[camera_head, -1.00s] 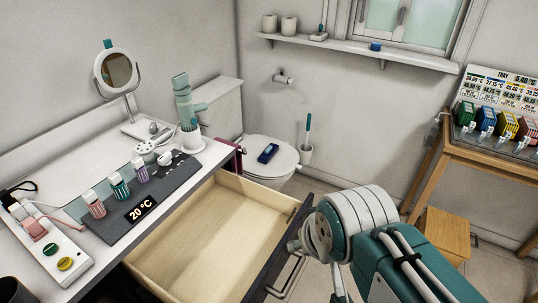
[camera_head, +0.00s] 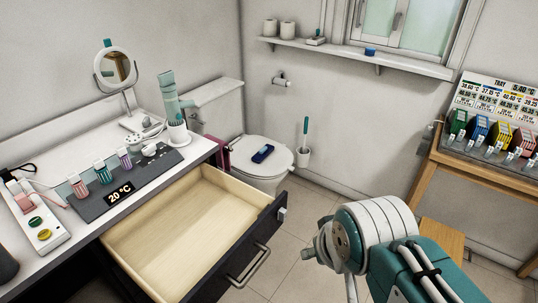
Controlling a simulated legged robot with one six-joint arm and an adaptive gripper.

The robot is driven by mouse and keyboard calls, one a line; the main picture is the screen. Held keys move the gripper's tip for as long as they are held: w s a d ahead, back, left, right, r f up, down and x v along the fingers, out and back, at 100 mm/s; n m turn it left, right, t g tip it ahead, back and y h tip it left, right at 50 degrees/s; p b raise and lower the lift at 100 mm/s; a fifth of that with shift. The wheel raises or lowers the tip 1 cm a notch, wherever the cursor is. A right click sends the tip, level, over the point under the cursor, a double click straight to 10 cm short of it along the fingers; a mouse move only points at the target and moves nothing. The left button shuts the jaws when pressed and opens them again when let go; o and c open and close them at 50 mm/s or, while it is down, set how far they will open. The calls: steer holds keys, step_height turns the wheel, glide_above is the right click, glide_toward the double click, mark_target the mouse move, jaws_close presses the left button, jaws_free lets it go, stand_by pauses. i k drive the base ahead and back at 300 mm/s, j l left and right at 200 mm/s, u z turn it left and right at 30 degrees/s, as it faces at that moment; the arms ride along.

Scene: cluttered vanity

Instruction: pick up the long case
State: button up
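I cannot make out a thing that is surely the long case. A small dark blue oblong object (camera_head: 262,154) lies on the closed toilet lid; at this size I cannot tell whether it is a case or a device. The open drawer (camera_head: 180,240) shows a bare wooden bottom. My arm comes in from the lower right, with its white and teal joint in front of the floor to the right of the drawer. My gripper's fingers do not show clearly, so their state and anything between them are hidden.
The vanity top (camera_head: 60,255) holds a round mirror (camera_head: 115,68), a teal hair dryer (camera_head: 169,95), a dark panel reading 20 °C (camera_head: 120,195) and a power strip (camera_head: 38,228). The drawer front (camera_head: 245,255) juts into the room. A wooden table (camera_head: 470,165) stands right. Floor shows between.

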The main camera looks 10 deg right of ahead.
mark_target(261, 154)
steer(key=i+l, duration=0.15)
steer(key=l, duration=0.15)
steer(key=i+l, duration=0.1)
steer(key=l, duration=0.15)
steer(key=i+l, duration=0.15)
steer(key=l, duration=0.15)
steer(key=i+l+u, duration=0.1)
steer(key=i+l, duration=0.7)
steer(key=i, duration=0.6)
steer(key=i+u, duration=0.1)
steer(key=i, duration=0.6)
steer(key=i+j, duration=0.55)
steer(key=u, duration=0.05)
